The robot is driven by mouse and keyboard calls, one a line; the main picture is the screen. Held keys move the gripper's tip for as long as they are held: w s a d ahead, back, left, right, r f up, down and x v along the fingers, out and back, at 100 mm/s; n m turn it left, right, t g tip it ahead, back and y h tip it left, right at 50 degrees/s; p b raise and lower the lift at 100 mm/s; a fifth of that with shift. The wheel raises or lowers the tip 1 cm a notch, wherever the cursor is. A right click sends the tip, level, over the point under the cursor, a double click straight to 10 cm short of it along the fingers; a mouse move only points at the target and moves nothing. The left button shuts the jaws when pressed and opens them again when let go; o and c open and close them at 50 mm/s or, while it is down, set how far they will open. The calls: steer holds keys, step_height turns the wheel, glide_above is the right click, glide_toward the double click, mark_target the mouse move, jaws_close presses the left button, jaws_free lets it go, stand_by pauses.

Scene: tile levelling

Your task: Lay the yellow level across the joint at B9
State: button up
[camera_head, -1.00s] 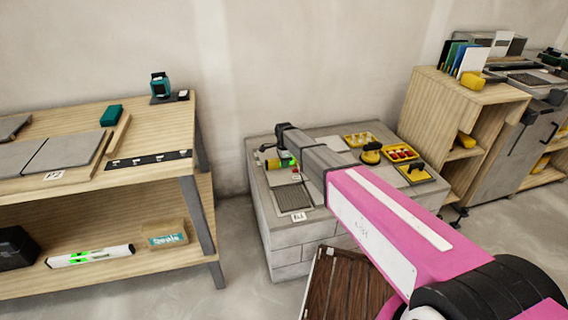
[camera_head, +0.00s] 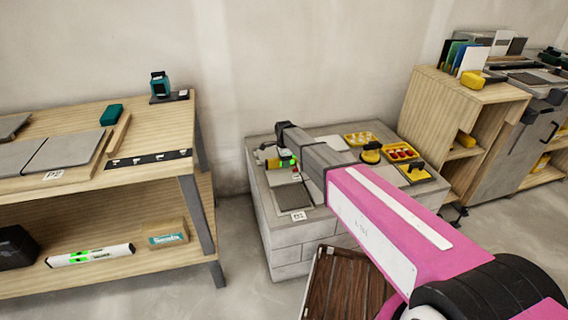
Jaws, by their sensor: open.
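Something small and yellow with dark parts and a bright green patch (camera_head: 272,163) lies at the back left of the grey block stand; it is too small to tell whether it is the yellow level. A white level with green patches (camera_head: 90,255) lies on the lower shelf of the wooden bench at left. Two grey tiles (camera_head: 62,150) lie side by side on the bench top with a narrow joint between them. A small label near them is too small to read surely, and I cannot make out B9.
The grey block stand (camera_head: 290,246) carries a dark grey plate (camera_head: 290,197), yellow trays (camera_head: 401,152) and yellow-handled tools. A wooden shelf unit (camera_head: 432,105) stands at right. A brown slatted crate (camera_head: 345,285) is on the floor in front. Bare floor lies between bench and stand.

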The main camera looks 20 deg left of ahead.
step_height(320, 180, up, 9)
steer(key=shift+r, duration=0.2)
steer(key=shift+d+r, duration=0.15)
steer(key=shift+r, duration=0.05)
steer(key=s+d+n, duration=0.1)
steer(key=d, duration=0.4)
steer(key=s+d+f+n, duration=0.1)
steer(key=d, duration=0.5)
steer(key=s+d+n, duration=0.1)
steer(key=d, duration=0.5)
steer(key=shift+d+f, duration=0.15)
steer(key=shift+f, duration=0.25)
steer(key=s+d+n, duration=0.3)
steer(key=s+d, duration=0.3)
steer(key=d, duration=0.4)
steer(key=s+d+n, duration=0.2)
steer(key=s+d, duration=0.4)
steer(key=d, duration=0.5)
steer(key=s+d+f+n, duration=0.1)
steer(key=s+d+n, duration=0.2)
steer(key=s+d, duration=0.3)
steer(key=d, duration=0.4)
steer(key=shift+s+d+n, duration=0.3)
steer(key=shift+s+d, duration=0.05)
steer(key=shift+d, duration=0.05)
